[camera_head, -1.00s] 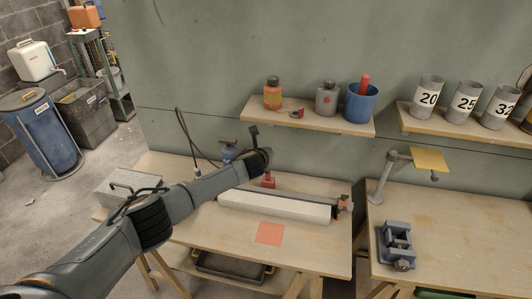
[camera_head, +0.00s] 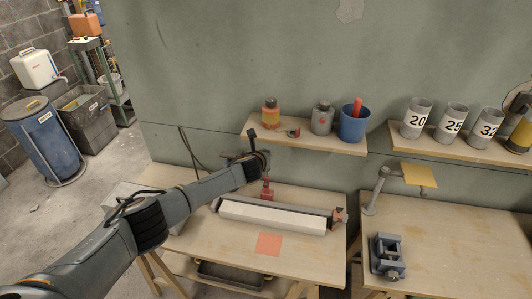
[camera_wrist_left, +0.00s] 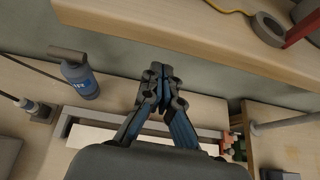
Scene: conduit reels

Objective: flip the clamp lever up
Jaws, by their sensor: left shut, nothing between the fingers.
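A long white bar unit with a dark rail (camera_head: 272,214) lies on the left workbench. A small reddish clamp-like fitting (camera_head: 339,215) sits at its right end; it also shows in the wrist view (camera_wrist_left: 227,141). I cannot make out a lever on it or tell its angle. A small red object (camera_head: 267,188) stands behind the bar. My left gripper (camera_head: 262,158) is above the back of this bench, below the shelf and left of the fitting, touching nothing I can see. In the wrist view its fingers (camera_wrist_left: 160,84) are together and empty. My right gripper is not in view.
A wall shelf (camera_head: 310,138) with bottles and a blue cup (camera_head: 354,122) hangs close above my left gripper. An orange square (camera_head: 268,244) lies in front of the bar. A grey vise (camera_head: 387,255) is on the right bench.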

